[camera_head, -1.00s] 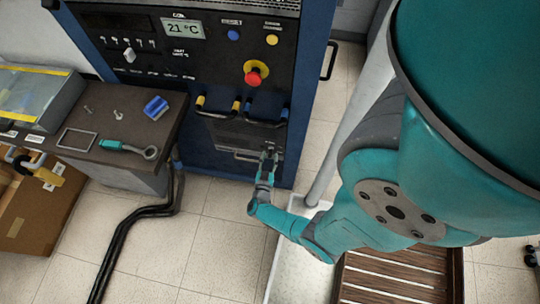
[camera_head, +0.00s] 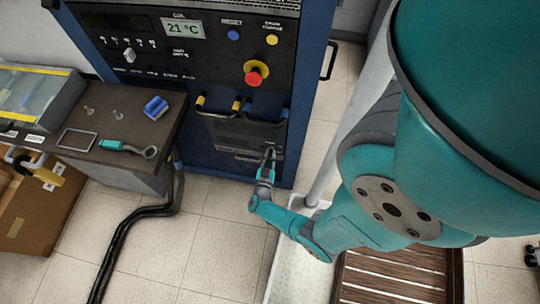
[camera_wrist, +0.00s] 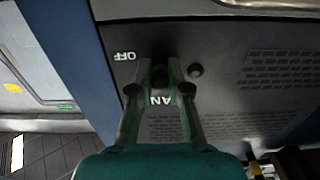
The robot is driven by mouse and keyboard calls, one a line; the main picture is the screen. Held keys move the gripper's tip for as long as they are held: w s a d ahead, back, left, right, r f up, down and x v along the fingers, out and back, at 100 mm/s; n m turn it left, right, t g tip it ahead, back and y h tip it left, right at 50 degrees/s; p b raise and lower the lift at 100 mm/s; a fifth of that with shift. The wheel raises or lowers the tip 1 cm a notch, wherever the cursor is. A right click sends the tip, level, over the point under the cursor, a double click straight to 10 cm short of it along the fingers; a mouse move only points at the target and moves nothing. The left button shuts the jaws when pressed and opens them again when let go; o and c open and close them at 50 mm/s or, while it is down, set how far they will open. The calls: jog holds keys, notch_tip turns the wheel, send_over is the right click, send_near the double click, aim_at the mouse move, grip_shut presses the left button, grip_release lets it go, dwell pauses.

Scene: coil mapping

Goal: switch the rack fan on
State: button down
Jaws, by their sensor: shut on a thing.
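The fan switch (camera_wrist: 160,76) is a small dark toggle on the rack's grey lower panel, in the wrist view. An upside-down OFF label (camera_wrist: 127,56) sits left of it, and a partly covered FAN label (camera_wrist: 160,100) shows between my fingers. My gripper (camera_wrist: 160,66) reaches the panel with its fingers closed around the toggle; it also shows in the head view (camera_head: 269,152) at the rack's lower right. The fingers hide much of the toggle, so I cannot tell its exact position.
A red emergency button (camera_head: 253,77) and two dark handles (camera_head: 262,122) are above my gripper. A side table (camera_head: 110,150) with a teal wrench (camera_head: 125,147) and a blue block (camera_head: 156,107) stands left. Black hoses (camera_head: 135,220) run along the floor.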

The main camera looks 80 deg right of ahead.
aim_at(271, 151)
jog(key=shift+r+y, duration=0.15)
jog(key=shift+y, duration=0.15)
jog(key=shift+a+r+y, duration=0.1)
jog(key=shift+r+y, duration=0.25)
jog(key=shift+y, duration=0.65)
jog(key=shift+r+y, duration=0.3)
jog(key=shift+y, duration=0.7)
jog(key=shift+d+r+y, duration=0.1)
jog(key=shift+r+y, duration=0.15)
jog(key=shift+y, duration=0.6)
jog(key=shift+d+r+y, duration=0.1)
jog(key=shift+r+y, duration=0.1)
jog(key=shift+y, duration=0.7)
jog(key=shift+d+r+y, duration=0.1)
jog(key=shift+r+y, duration=0.15)
jog(key=shift+y, duration=0.6)
jog(key=shift+g, duration=0.3)
jog(key=c, duration=1.1)
grip_release()
jog(key=v, duration=1.2)
jog(key=shift+d+r, duration=0.1)
jog(key=shift+r, duration=0.05)
